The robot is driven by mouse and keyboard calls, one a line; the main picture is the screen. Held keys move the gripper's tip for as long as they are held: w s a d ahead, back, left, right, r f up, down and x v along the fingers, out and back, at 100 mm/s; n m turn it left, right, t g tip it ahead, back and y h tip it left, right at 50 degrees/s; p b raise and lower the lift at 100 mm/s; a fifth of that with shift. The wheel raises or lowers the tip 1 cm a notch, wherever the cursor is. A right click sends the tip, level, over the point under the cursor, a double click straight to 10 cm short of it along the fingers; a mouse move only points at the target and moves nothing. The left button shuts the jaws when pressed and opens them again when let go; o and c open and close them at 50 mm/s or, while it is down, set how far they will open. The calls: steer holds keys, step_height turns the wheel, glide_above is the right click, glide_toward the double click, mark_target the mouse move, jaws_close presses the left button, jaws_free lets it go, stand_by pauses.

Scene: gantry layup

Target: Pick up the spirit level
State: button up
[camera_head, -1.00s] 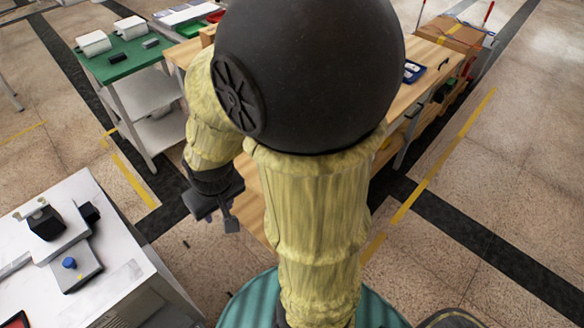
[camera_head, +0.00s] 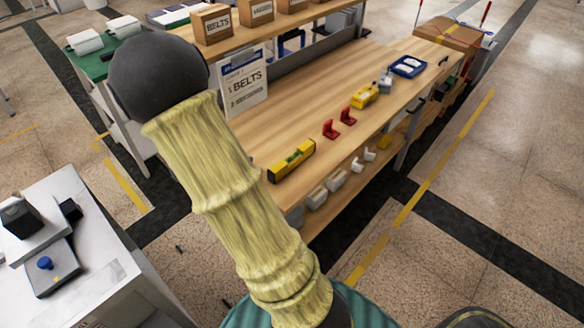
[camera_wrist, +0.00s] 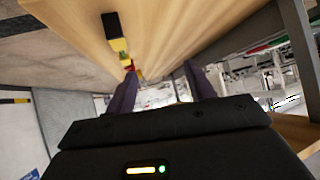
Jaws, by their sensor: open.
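The spirit level (camera_head: 291,161), yellow with black ends and a greenish vial, lies near the front edge of the wooden workbench (camera_head: 300,110) in the head view. In the wrist view, a black and yellow thing that looks like the level (camera_wrist: 119,44) shows at the upper left on the wood surface. My gripper (camera_wrist: 160,88) is open with nothing between its two dark fingers, and is apart from the level. In the head view my gripper is hidden behind my arm.
Two red brackets (camera_head: 339,123), a yellow device (camera_head: 365,95) and a blue tray (camera_head: 408,66) sit farther along the bench. A BELTS sign (camera_head: 247,83) and a shelf with cardboard boxes (camera_head: 212,24) stand behind. A white table (camera_head: 75,215) is at left.

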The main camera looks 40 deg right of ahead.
steer(key=s+d+f+m+g+h, duration=0.1)
steer(key=s+g, duration=0.1)
steer(key=s+d+f+m+g+h+b, duration=0.1)
steer(key=d+m, duration=0.1)
steer(key=shift+s+d+f+g+h, duration=0.1)
steer(key=shift+s+d+g+h, duration=0.05)
steer(key=shift+s+g+h, duration=0.2)
steer(key=b, duration=0.1)
glide_toward(292, 156)
steer(key=x, duration=0.5)
steer(key=shift+d, duration=0.1)
steer(key=shift+b+x, duration=0.3)
steer(key=shift+x, duration=2.35)
steer(key=shift+w, duration=0.1)
